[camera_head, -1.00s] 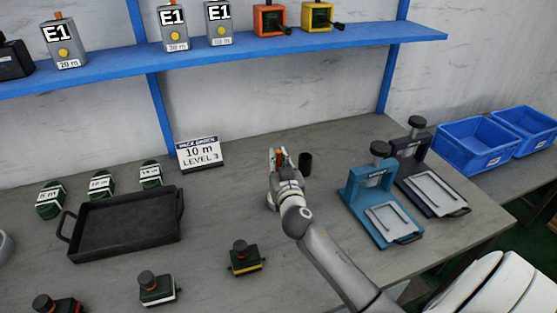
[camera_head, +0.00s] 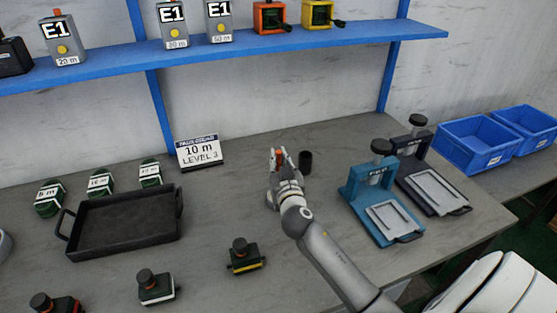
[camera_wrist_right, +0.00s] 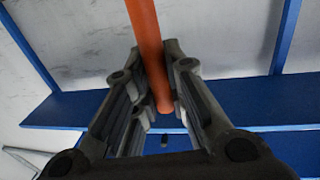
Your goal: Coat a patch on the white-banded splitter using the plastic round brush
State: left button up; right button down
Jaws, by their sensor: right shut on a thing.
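The white-banded splitter (camera_head: 157,289) stands on the grey bench at the front left, a dark green block with a black knob and a white band near its base. My right gripper (camera_head: 281,160) is far from it, to the right and further back. It is shut on an orange rod, seemingly the handle of the round brush (camera_head: 280,152). In the right wrist view the orange rod (camera_wrist_right: 149,50) runs between the two fingers (camera_wrist_right: 160,95). The brush's bristles cannot be made out. My left gripper is not in view.
A yellow-banded splitter (camera_head: 245,262) and a red-banded one (camera_head: 56,304) stand nearby. A black tray (camera_head: 125,246) lies behind the white-banded one. A dark cup (camera_head: 305,162) is beside my right gripper. Blue (camera_head: 383,222) and dark (camera_head: 434,192) presses stand right. Bench is clear between splitters.

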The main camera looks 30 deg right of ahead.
jog(key=shift+f, duration=0.1)
jog(key=shift+r+p, duration=2.9)
jog(key=shift+r, duration=0.7)
